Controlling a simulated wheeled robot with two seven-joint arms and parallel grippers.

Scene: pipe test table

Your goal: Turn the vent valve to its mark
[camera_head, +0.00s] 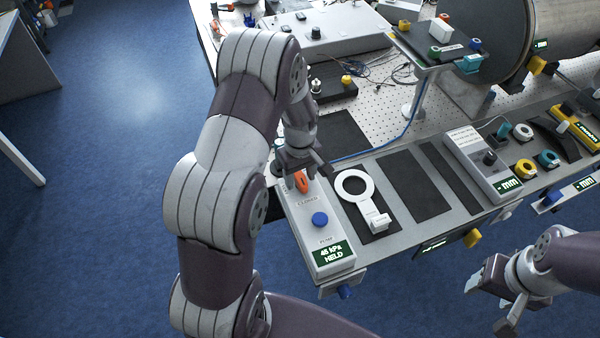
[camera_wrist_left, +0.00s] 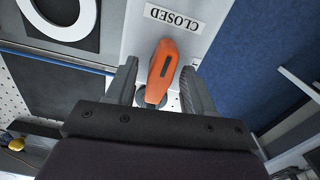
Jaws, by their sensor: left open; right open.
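The orange vent valve handle (camera_head: 301,181) stands on the grey valve box (camera_head: 318,240), near its far end. In the left wrist view the handle (camera_wrist_left: 162,72) lies between the two fingers of my left gripper (camera_wrist_left: 160,88), which is open with gaps on both sides. A label reading CLOSED (camera_wrist_left: 174,18) is on the box beyond the handle. In the head view my left gripper (camera_head: 301,168) is just above the handle. The box's green display (camera_head: 333,253) reads 45 kPa HELD. My right gripper (camera_head: 488,300) is open and empty, off the table's front edge.
A blue knob (camera_head: 320,219) sits on the same box. A white ring-shaped tool (camera_head: 355,187) lies just right of it. A grey gauge box (camera_head: 485,162) and coloured rings are further right. Blue floor is free at left.

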